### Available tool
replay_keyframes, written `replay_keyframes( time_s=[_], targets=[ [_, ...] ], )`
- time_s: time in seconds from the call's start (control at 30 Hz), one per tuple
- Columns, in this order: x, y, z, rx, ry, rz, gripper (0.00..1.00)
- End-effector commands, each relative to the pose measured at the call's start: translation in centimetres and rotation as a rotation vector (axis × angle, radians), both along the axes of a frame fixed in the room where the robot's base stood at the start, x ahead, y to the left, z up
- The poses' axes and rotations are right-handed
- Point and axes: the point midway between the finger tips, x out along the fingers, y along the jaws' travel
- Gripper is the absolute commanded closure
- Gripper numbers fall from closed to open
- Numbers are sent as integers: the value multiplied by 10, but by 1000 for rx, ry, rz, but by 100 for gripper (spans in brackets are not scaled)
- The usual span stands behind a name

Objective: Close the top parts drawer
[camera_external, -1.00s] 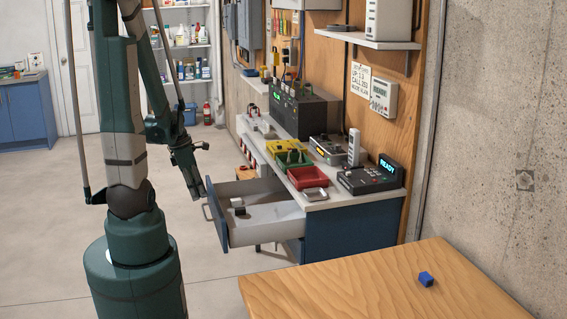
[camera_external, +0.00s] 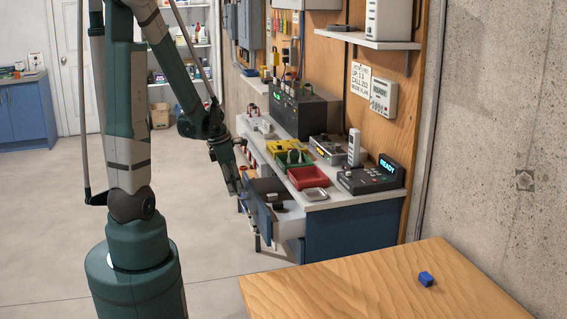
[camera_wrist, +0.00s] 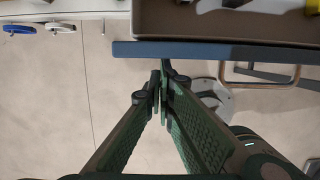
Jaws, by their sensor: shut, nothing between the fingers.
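The top parts drawer (camera_external: 291,224) is partly open, sticking out from the left end of the blue bench. Its blue front (camera_external: 261,215) faces my arm, and a small dark item lies inside. My gripper (camera_external: 238,192) is shut and empty at the drawer front. In the wrist view the fingertips (camera_wrist: 162,72) meet at or just under the edge of the blue drawer front (camera_wrist: 215,51); I cannot tell whether they touch it. The drawer's inside holds items (camera_wrist: 235,8) at the top of that view. The drawer handle is not clear in the external view.
The bench top (camera_external: 318,201) carries a red bin (camera_external: 307,178), a metal dish (camera_external: 315,194) and a control box with a READY display (camera_external: 371,180). The floor at left is clear.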

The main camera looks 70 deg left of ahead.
Motion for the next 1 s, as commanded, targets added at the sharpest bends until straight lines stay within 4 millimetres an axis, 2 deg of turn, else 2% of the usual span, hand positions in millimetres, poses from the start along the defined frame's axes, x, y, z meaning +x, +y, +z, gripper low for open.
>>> replay_keyframes(
  time_s=[0.3, 0.5, 0.7, 1.0],
  targets=[
    [63, 0, -1, 1, 1, -4, 100],
    [96, 0, -1, 1, 0, -3, 100],
    [117, 0, 0, 0, 0, -2, 100],
    [125, 1, 1, 0, -3, 0, 100]
  ],
)
